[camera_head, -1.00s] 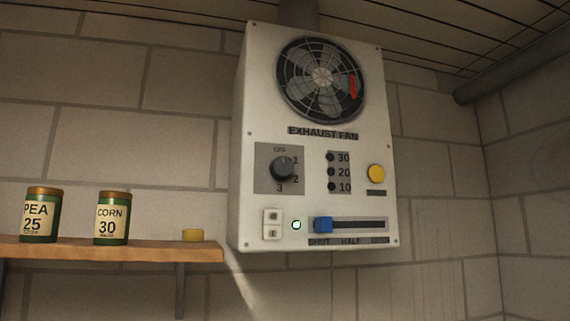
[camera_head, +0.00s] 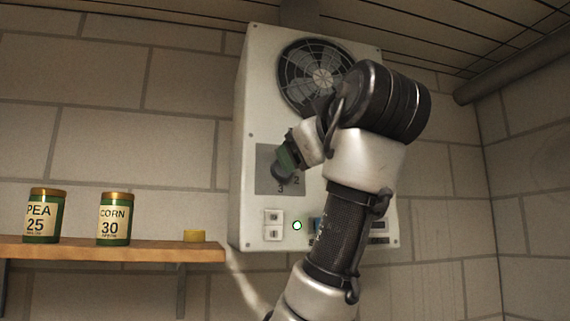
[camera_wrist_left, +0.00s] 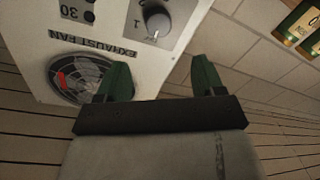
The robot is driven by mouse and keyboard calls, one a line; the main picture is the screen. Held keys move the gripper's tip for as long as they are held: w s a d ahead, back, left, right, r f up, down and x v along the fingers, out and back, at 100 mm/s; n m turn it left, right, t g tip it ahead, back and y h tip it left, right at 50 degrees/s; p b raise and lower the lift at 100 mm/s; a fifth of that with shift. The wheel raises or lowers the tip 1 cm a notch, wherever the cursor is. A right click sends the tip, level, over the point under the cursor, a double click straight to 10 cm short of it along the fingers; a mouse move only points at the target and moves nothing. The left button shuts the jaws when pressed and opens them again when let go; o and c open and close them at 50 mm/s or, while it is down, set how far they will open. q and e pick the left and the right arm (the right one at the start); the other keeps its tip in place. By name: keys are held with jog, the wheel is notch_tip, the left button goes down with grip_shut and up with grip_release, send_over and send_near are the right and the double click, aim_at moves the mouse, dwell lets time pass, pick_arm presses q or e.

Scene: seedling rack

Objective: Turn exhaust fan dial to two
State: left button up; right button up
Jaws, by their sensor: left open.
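The exhaust fan box (camera_head: 246,120) is a white wall panel with a fan at its top. Its dark round dial (camera_head: 279,174) sits on a grey plate at the left of the panel, partly covered by my gripper. In the left wrist view the dial (camera_wrist_left: 158,24) shows upside down, with the figure 1 beside it; I cannot tell which number its pale mark points to. My left gripper (camera_head: 288,158), with green fingers, is in front of the dial. In the wrist view it is open (camera_wrist_left: 161,72), with the dial beyond the fingertips and nothing between them. My right gripper is not in view.
A yellow button, number lights and most of the blue slider (camera_head: 316,225) are hidden behind my arm.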

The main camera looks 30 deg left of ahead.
aim_at(277, 171)
pick_arm(q)
jog(key=p+x, duration=0.5)
jog(key=x, duration=0.6)
jog(key=shift+d+f, duration=0.15)
jog(key=shift+w, duration=0.1)
jog(key=c, duration=0.9)
